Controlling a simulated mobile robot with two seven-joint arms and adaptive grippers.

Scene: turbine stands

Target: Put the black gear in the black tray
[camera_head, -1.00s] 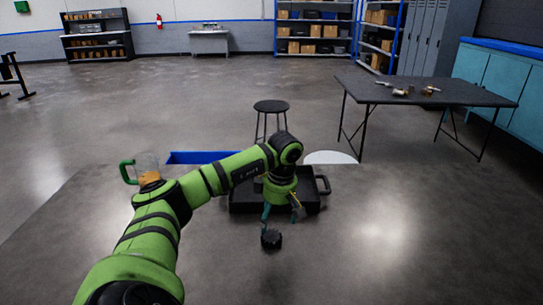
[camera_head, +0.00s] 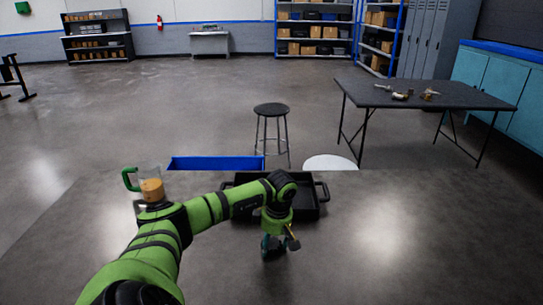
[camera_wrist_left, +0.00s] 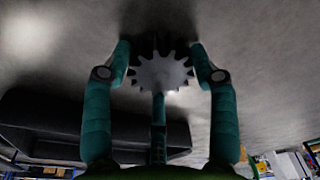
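The black gear (camera_wrist_left: 162,73) lies on the table between the two teal fingers of my left gripper (camera_wrist_left: 160,62). Its toothed edge is close to both fingertips, with narrow gaps at most; firm contact cannot be made out. In the head view, my left gripper (camera_head: 279,244) is down at the table, and its fingers mostly hide the gear. The black tray (camera_head: 323,190) is just behind the gripper, partly covered by my left arm. It also shows as a dark block in the left wrist view (camera_wrist_left: 40,117). My right gripper is not in view.
A blue bin (camera_head: 215,163) stands at the table's far edge, left of the tray. A clear jug with a green handle (camera_head: 150,187) is left of my arm. A round stool (camera_head: 271,110) stands beyond. The table's right side is clear.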

